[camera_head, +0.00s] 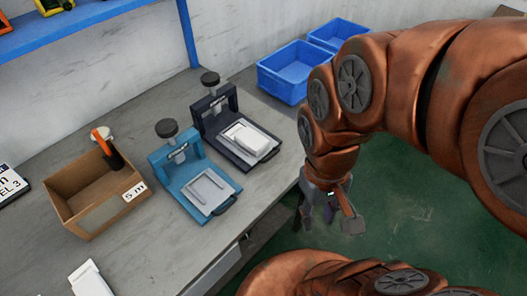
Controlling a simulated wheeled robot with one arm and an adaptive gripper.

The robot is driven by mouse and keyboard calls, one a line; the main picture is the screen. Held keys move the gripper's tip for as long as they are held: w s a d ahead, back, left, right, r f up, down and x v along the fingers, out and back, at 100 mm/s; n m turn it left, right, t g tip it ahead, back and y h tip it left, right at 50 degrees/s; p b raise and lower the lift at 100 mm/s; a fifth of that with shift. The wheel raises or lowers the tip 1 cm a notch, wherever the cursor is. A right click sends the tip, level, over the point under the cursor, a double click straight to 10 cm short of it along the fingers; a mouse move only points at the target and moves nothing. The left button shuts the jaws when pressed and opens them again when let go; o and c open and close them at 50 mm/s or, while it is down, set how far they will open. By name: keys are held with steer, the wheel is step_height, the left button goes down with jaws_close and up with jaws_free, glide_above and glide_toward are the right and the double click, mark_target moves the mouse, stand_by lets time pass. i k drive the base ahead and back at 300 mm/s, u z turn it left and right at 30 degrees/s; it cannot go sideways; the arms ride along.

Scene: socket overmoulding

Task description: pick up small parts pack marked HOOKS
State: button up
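No pack with a readable HOOKS mark shows in the head view. A white object (90,280) lies on the bench at the bottom left, cut off by the picture edge; I cannot read any mark on it. My gripper (328,220) hangs beyond the bench's right edge, above the green floor. Its fingers are spread apart, and nothing shows between them.
On the grey bench (145,245) stand a cardboard box (95,218) marked "5 m" with an orange-handled tool, a blue press (182,180) and a dark press (222,135) with white blocks. Blue bins (290,85) stand behind. A blue shelf (60,32) is upper left.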

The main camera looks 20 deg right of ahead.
mark_target(251, 141)
steer(key=u, duration=0.55)
steer(key=k, duration=1.3)
steer(key=u, duration=1.05)
steer(key=i, duration=1.15)
steer(key=z, duration=0.9)
steer(key=i, duration=0.35)
steer(key=z, duration=0.35)
